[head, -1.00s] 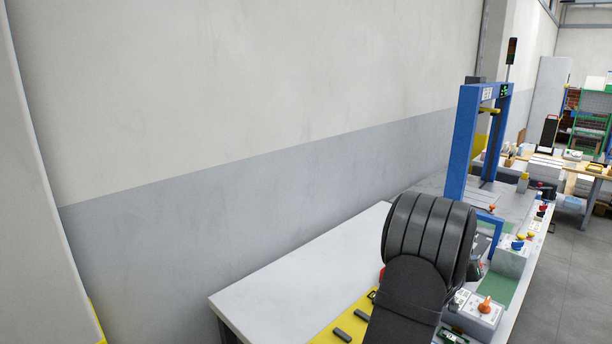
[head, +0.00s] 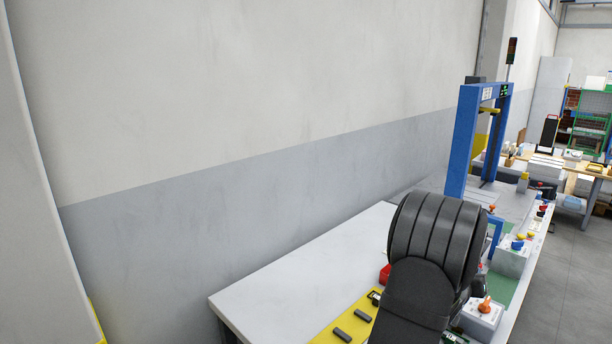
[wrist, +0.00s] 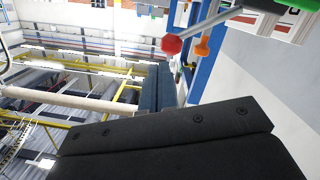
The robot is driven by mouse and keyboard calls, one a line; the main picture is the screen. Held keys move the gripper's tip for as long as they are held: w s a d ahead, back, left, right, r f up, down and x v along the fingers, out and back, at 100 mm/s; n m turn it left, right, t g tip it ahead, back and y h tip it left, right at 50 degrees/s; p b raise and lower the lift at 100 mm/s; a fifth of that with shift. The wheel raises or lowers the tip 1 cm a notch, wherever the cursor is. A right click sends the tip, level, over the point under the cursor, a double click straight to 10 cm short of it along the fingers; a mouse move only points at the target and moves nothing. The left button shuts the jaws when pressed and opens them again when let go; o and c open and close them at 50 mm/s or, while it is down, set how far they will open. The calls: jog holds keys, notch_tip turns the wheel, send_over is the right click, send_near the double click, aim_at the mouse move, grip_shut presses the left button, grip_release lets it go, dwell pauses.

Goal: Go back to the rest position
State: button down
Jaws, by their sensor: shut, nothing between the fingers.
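My gripper (wrist: 160,75) shows in the wrist view as two dark blue-grey fingers pressed together, beyond a black block with screws. It is shut and empty. It points up towards the hall's ceiling, clear of any surface. In the head view my dark arm stands in front of the workbench (head: 290,270), and my gripper is hidden there.
A yellow mat (head: 330,335) with small dark parts lies at the bench's front. A blue frame (head: 464,140) stands further back. A control box with an orange knob (head: 484,305) is close right of my arm. A grey wall (head: 250,190) runs behind the bench.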

jog(key=w+a+r+n, duration=0.1)
jog(key=w+r+n, duration=0.25)
jog(key=w, duration=0.35)
jog(key=v, duration=1)
jog(key=w+r+n+g+y, duration=0.2)
jog(key=w+r+n+y, duration=0.6)
jog(key=shift+w+d+n, duration=0.35)
dwell(0.5)
jog(key=shift+r, duration=0.1)
jog(key=shift+w, duration=0.1)
